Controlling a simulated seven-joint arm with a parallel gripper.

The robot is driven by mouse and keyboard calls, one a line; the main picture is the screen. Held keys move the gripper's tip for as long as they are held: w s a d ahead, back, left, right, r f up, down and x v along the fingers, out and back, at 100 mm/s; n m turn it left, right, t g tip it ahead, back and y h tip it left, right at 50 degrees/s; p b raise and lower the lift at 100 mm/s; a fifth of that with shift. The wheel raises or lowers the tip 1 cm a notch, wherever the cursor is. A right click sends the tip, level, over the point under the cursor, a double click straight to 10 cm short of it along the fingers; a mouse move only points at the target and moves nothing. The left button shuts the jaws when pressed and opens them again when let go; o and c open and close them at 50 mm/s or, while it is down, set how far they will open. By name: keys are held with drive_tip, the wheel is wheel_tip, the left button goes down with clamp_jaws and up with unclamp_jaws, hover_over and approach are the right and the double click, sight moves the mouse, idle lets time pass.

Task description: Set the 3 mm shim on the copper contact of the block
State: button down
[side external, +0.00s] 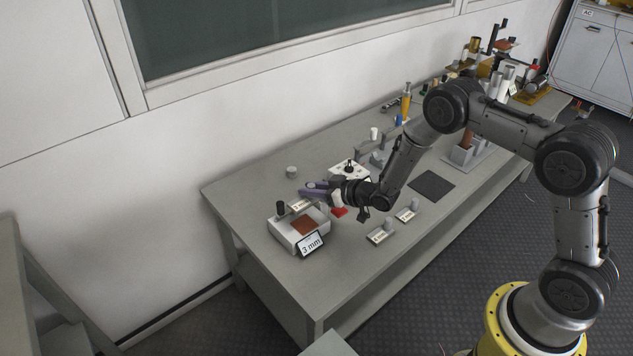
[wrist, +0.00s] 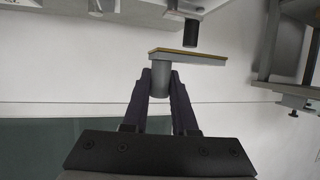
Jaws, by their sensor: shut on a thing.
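The block (side external: 285,236) is a pale box at the table's near left end, with a brown copper contact (side external: 304,226) on top and a black post (side external: 281,208) at its back left. A "3 mm" sign (side external: 311,244) leans at its front. My gripper (side external: 314,189) is shut on the grey knob (wrist: 160,80) of a thin labelled shim (side external: 299,205). In the wrist view the shim (wrist: 188,56) shows edge-on with a brownish edge, beside the black post (wrist: 191,33). The shim seems raised above the block's back part; its label is too small to read surely.
Two other knobbed shims (side external: 380,236) (side external: 406,214) lie right of the block. A white box with a black knob (side external: 350,171), a red piece (side external: 339,212) and a loose grey cylinder (side external: 291,171) are near my gripper. A dark mat (side external: 432,186) lies farther right.

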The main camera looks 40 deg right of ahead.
drive_tip(key=shift+f, duration=3.85)
drive_tip(key=shift+c, duration=0.7)
unclamp_jaws()
drive_tip(key=shift+s, duration=0.1)
drive_tip(key=shift+v, duration=2.9)
